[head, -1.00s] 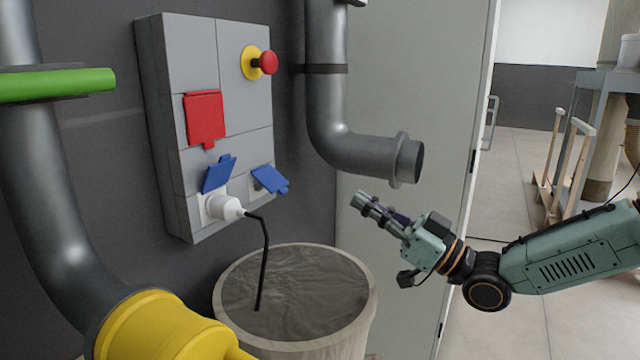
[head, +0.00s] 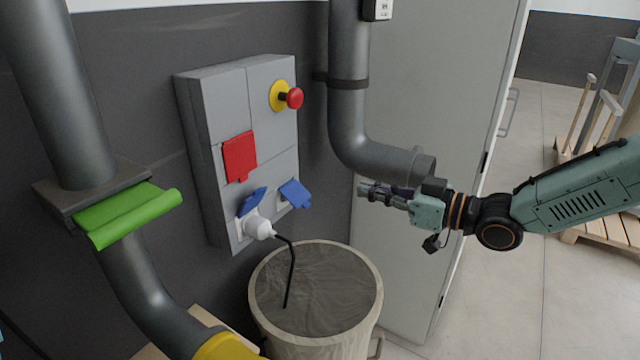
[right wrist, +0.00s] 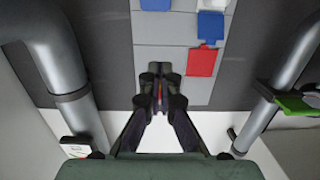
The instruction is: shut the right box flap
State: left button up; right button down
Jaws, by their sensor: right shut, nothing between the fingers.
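The grey wall box (head: 272,120) carries a right blue flap (head: 295,193), which stands open, tilted out from its socket at the lower right. The flap also shows at the top edge of the right wrist view (right wrist: 155,4), partly cut off. A left blue flap (head: 252,201) is raised above a white plug (head: 258,227) with a black cable. A red flap (head: 240,157) lies against the box above them. My right gripper (head: 364,190) is shut and empty, to the right of the right flap and apart from it, pointing left. My left gripper is not in view.
A grey pipe (head: 347,120) bends just above and behind my right gripper. A lined bin (head: 372,312) stands below the box. A red button (head: 295,98) sticks out at the upper right of the box. A pipe with a green handle (head: 125,212) stands left.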

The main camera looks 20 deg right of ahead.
notch_tip(320, 180, down, 3)
jog(key=g+h, duration=0.1)
jog(key=b, duration=0.4)
send_near(306, 204)
notch_tip(306, 204, up, 2)
jog(key=w+a, duration=0.2)
jog(key=w, duration=0.1)
jog(key=shift+w+a+f, duration=0.35)
jog(key=shift+a+f, duration=0.05)
jog(key=shift+f, duration=0.15)
jog(key=shift+w+a+f, duration=0.35)
jog(key=shift+a+f, duration=0.05)
jog(key=shift+f, duration=0.1)
jog(key=shift+w+a+f, duration=0.1)
jog(key=shift+w+f, duration=0.15)
jog(key=shift+f, duration=0.1)
jog(key=shift+f+b, duration=0.1)
jog(key=shift+b, duration=0.3)
jog(key=shift+f+b, duration=0.25)
jog(key=shift+b, duration=0.25)
jog(key=shift+a+t, duration=0.1)
jog(key=shift+t, duration=0.2)
